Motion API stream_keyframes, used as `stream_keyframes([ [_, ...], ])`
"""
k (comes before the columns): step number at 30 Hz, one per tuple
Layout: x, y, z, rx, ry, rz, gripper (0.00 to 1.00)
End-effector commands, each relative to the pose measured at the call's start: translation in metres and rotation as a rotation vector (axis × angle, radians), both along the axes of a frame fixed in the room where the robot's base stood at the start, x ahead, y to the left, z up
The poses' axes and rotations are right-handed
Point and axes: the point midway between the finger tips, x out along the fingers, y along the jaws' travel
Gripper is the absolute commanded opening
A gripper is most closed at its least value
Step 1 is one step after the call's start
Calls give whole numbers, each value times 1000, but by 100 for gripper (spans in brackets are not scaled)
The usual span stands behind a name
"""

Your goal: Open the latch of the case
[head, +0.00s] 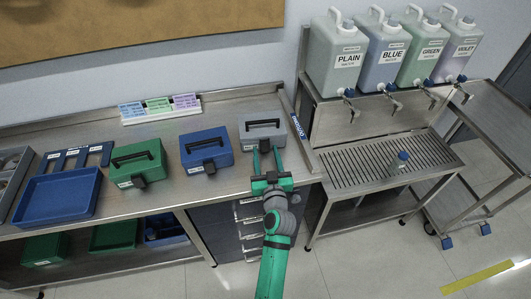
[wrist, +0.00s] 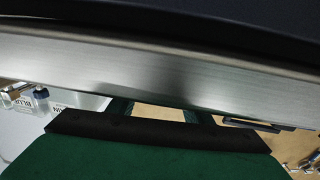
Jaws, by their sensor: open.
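Three closed cases with dark top handles stand on the steel bench: a green case (head: 124,153), a blue case (head: 191,143) and a grey case (head: 247,139). Dark latches show on the fronts of the green case (head: 139,181) and blue case (head: 209,167). My gripper (head: 267,154) is open, its two green fingers apart and pointing at the front of the grey case. That case's latch is not clear behind and between the fingers. I cannot tell whether the fingers touch it. In the wrist view my gripper (wrist: 155,112) shows, but no case or latch is identifiable.
The steel bench (head: 185,194) has a front edge just below the cases. A blue tray (head: 58,196) lies at left. Label cards (head: 158,107) stand behind. At right, several jugs, such as the PLAIN one (head: 333,60), stand over taps and a drain grate (head: 371,160).

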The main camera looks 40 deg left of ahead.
Motion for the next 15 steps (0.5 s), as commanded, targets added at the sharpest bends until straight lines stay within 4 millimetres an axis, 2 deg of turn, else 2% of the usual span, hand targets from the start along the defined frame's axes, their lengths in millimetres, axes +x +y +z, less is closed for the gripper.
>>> stream_keyframes([
  [11, 5, 5, 0, -1, -1, 0, 45],
  [12, 5, 6, 0, -1, -1, 0, 43],
  [15, 5, 6, 0, -1, -1, 0, 19],
])
